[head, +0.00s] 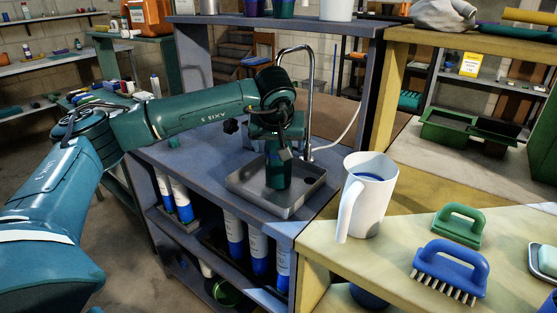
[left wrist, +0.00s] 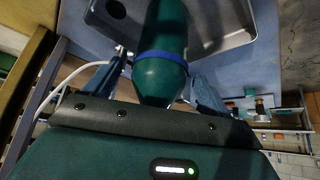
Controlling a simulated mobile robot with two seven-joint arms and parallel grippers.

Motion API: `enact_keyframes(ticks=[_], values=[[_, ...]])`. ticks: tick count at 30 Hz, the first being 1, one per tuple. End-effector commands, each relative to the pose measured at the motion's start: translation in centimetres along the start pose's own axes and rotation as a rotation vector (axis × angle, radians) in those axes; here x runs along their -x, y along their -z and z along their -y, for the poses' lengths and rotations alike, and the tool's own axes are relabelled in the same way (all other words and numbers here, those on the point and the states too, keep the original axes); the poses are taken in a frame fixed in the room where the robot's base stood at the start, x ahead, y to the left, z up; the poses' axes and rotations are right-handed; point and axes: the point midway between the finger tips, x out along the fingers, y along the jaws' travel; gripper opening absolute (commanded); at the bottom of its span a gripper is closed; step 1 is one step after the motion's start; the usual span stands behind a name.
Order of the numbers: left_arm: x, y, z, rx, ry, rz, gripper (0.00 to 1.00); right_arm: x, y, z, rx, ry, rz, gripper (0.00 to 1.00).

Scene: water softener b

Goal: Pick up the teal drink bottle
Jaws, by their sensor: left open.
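The teal drink bottle (head: 278,174) stands in the shallow metal sink (head: 297,205) on the blue-grey bench. My left gripper (head: 283,146) is over its upper part and hides the top. In the left wrist view the bottle (left wrist: 163,78), with a blue band, lies between the two fingers of my left gripper (left wrist: 158,68). The fingers are spread, one on each side of the bottle, with the jaws open. I cannot tell whether either finger touches it. My right gripper is not in view.
A curved metal tap (head: 309,90) rises behind the sink. A white jug (head: 368,190) stands close to the sink's right. A green brush (head: 459,225), a blue brush (head: 451,266) and a soap dish (head: 541,259) lie on the right-hand worktop. The bench left of the sink is mostly clear.

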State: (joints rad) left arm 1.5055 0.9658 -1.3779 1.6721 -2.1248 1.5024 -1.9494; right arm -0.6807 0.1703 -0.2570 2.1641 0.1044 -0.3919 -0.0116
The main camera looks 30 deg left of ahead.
Motion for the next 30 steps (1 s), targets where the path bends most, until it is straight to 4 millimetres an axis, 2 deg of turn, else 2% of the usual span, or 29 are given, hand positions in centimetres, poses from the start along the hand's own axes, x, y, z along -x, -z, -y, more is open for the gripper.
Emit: enact_keyframes(ticks=[5, 30], values=[[0.0, -0.01, -0.01, 0.0, 0.0, 0.0, 0.83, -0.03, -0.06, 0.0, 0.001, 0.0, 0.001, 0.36], [0.05, 0.01, 0.01, 0.0, 0.0, 0.0, 0.14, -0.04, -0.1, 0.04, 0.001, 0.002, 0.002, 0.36]])
